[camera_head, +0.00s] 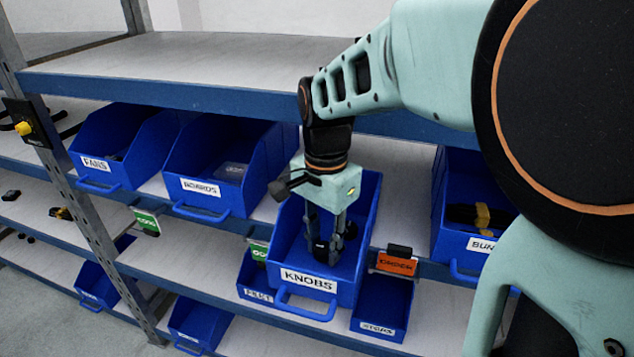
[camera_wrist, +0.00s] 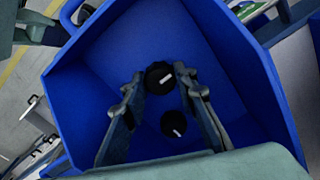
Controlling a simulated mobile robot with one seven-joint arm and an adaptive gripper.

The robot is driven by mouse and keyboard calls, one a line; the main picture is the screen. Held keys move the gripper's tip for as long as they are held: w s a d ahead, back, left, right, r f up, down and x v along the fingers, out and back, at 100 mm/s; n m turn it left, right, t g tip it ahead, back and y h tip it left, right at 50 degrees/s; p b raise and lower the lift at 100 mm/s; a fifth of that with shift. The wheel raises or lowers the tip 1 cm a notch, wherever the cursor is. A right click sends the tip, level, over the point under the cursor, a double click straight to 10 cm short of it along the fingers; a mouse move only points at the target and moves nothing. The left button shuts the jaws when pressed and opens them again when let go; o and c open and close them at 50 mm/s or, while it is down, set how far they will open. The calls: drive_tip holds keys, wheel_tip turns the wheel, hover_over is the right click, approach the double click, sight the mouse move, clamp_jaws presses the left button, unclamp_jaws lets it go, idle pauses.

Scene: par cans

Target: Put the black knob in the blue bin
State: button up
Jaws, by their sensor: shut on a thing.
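The blue bin (camera_head: 364,215) labelled KNOBS sits on the middle shelf, tilted toward the front. My gripper (camera_head: 328,248) points down into it, with its fingertips inside the bin walls. In the wrist view my gripper (camera_wrist: 162,80) is shut on a black knob (camera_wrist: 157,80) with a white pointer line. A second black knob (camera_wrist: 173,123) shows between the fingers, apart from the held one, and seems to lie on the bin floor. The blue bin (camera_wrist: 85,105) surrounds both in the wrist view. The gap between the held knob and the floor is hard to judge.
Blue bins labelled FANS (camera_head: 95,163) and BOARDS (camera_head: 201,187) stand to the left. Another bin (camera_head: 480,244) with dark and yellow parts stands to the right. The upper shelf edge (camera_head: 230,98) runs close behind my wrist. Smaller blue bins sit below.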

sight(324, 247)
drive_tip(key=o, duration=1.1)
drive_tip(key=shift+f, duration=0.1)
drive_tip(key=shift+c, duration=0.2)
wheel_tip(324, 247, up, 12)
drive_tip(key=p, duration=0.1)
drive_tip(key=shift+r, duration=0.2)
